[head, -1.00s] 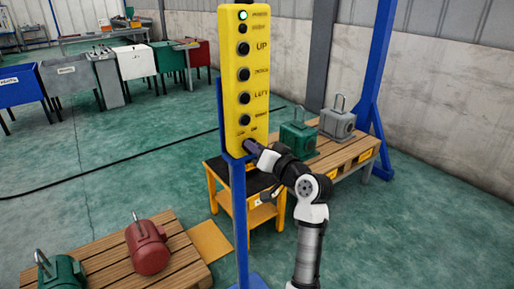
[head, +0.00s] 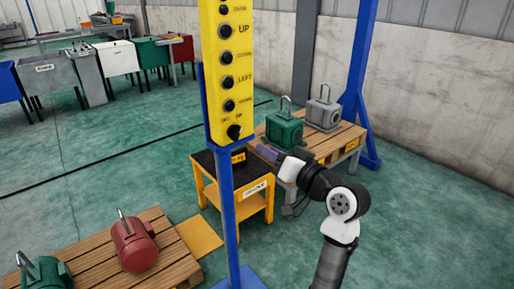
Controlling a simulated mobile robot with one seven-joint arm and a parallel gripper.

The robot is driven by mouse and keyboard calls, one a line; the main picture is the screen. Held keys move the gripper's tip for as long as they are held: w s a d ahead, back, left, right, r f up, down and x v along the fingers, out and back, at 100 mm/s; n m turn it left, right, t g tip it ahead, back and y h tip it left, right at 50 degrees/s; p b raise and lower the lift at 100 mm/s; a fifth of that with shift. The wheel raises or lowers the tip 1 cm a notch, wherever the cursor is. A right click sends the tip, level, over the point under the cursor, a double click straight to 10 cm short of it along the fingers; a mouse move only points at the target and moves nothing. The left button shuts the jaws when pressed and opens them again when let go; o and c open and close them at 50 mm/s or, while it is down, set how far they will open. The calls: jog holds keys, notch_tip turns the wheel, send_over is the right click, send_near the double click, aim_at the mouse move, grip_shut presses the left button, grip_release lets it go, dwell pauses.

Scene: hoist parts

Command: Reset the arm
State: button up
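My gripper (head: 266,153) is at the end of my white and black arm, right of the yellow control panel and apart from it. Its bluish fingers point left toward the panel's lower end. They are small and seen from the side, so I cannot tell whether they are open or shut. The yellow panel (head: 217,95) stands on a blue post (head: 229,220) and carries a column of black buttons, with labels such as "UP" and "LEFT". A dark knob (head: 234,132) sits at its bottom.
A small yellow table (head: 233,203) with a black top stands behind the post. A pallet (head: 335,146) behind my gripper bears a green part (head: 284,131) and a grey part (head: 323,115). Another pallet (head: 97,236) at lower left bears a red motor (head: 134,244) and a green one (head: 44,272).

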jog(key=shift+v, duration=1.1)
